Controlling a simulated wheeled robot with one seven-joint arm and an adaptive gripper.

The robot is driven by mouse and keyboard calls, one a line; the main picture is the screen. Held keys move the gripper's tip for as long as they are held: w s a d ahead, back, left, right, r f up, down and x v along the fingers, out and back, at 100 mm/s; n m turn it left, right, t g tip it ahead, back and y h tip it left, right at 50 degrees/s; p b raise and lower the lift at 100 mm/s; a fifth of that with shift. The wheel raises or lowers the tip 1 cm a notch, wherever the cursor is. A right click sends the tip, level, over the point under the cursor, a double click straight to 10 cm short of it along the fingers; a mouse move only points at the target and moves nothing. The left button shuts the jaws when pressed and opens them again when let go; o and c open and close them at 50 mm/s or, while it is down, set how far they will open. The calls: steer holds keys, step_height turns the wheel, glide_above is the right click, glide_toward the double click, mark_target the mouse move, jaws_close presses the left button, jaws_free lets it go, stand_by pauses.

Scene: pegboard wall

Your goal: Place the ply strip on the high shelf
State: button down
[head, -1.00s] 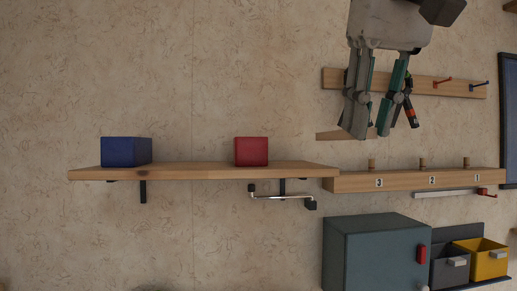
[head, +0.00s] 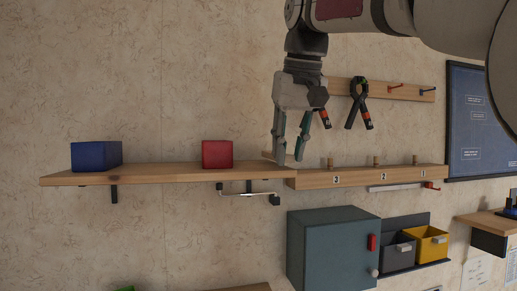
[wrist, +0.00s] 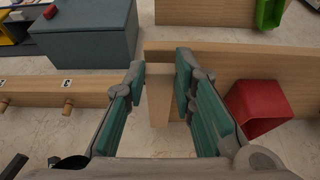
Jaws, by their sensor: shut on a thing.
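The ply strip (wrist: 160,98) is a short pale wooden piece between my fingertips in the wrist view. In the head view, part of it (head: 280,158) shows at the fingertips. My gripper (head: 289,152) is shut on it, pointing down at the right end of the high shelf (head: 140,178). The strip appears at or just above the shelf's top; I cannot tell whether they touch. The shelf is a long wooden board on black brackets, also seen in the wrist view (wrist: 285,62).
A red box (head: 217,154) stands on the shelf just left of my gripper, and a blue box (head: 95,156) stands far left. Bare shelf lies between them. A numbered peg rail (head: 400,176) adjoins on the right. Clamps (head: 358,103) hang behind; a grey cabinet (head: 330,248) is below.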

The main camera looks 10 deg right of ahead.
steer(key=shift+f, duration=0.45)
steer(key=shift+f, duration=0.15)
steer(key=c, duration=1.3)
jaws_free()
steer(key=shift+c, duration=0.2)
steer(key=shift+r, duration=0.45)
steer(key=v, duration=1.1)
steer(key=shift+s+b, duration=0.15)
steer(key=shift+b, duration=0.15)
steer(key=shift+r, duration=0.1)
